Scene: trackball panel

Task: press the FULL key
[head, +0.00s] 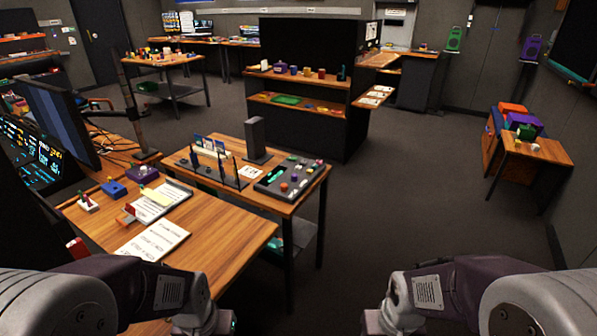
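A dark control panel (266,187) with several small coloured keys and knobs lies on the right part of the wooden table ahead. Its labels are too small to read, so I cannot tell which key is FULL. A small orange-red round piece sits near its front edge. My left and right arms come in at the bottom corners, well short of the panel. Their grippers are below the frame edge and hidden.
A dark upright block (256,138) and a rack of cards (213,160) stand beside the panel. A nearer desk (215,235) holds papers and small objects; a monitor (62,122) is at left. Grey floor (400,200) is clear to the right of the table.

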